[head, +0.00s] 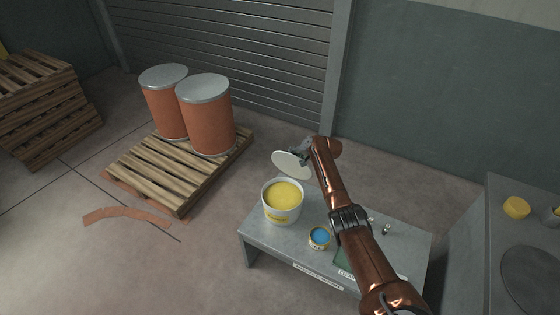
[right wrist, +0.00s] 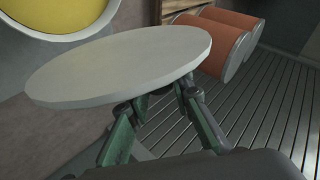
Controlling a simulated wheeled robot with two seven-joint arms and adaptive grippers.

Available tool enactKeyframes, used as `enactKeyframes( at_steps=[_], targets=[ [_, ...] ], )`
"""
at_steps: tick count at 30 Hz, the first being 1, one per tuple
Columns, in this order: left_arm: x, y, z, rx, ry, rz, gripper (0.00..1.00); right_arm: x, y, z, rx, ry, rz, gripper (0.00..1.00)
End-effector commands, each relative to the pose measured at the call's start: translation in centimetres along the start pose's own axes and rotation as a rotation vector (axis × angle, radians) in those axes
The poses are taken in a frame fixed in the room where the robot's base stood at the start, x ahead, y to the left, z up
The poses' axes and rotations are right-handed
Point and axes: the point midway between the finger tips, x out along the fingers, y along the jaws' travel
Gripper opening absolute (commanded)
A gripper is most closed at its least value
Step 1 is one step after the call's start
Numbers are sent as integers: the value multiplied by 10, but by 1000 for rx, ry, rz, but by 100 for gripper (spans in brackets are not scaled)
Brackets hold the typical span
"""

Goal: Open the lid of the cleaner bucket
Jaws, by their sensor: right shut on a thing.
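The cleaner bucket (head: 283,204) is white with yellow contents and stands upright on the left part of the grey bench. Its top is uncovered. The round white lid (head: 291,165) is off the bucket, held tilted above and behind its rim. My right gripper (head: 303,150) is shut on the lid's edge, at the end of my copper-coloured arm. In the right wrist view the lid (right wrist: 120,68) fills the middle, with the green fingers (right wrist: 158,98) at its near edge. The bucket's yellow contents (right wrist: 60,14) show at the upper left. My left gripper is not in view.
A small tin with blue contents (head: 319,237) stands on the bench (head: 262,240) beside the bucket. Small items (head: 386,230) lie right of my arm. A pallet with two orange drums (head: 207,115) stands behind left. A grey counter (head: 475,250) is at the right.

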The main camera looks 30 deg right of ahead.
Motion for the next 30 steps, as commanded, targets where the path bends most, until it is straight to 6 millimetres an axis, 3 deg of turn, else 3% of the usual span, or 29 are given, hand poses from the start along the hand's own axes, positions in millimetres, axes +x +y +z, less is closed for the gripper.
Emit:
enactKeyframes(
  at_steps=[3,11,24,25,30],
  targets=[
    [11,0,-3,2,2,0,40,0,10,-11,3,9,3,0],
    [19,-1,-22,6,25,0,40,-4,18,-22,5,14,5,0],
    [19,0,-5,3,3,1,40,-4,18,-24,3,14,6,0],
    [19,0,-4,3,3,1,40,-4,18,-24,3,14,7,20],
    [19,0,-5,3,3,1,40,-4,18,-24,4,13,6,32]
  ],
)
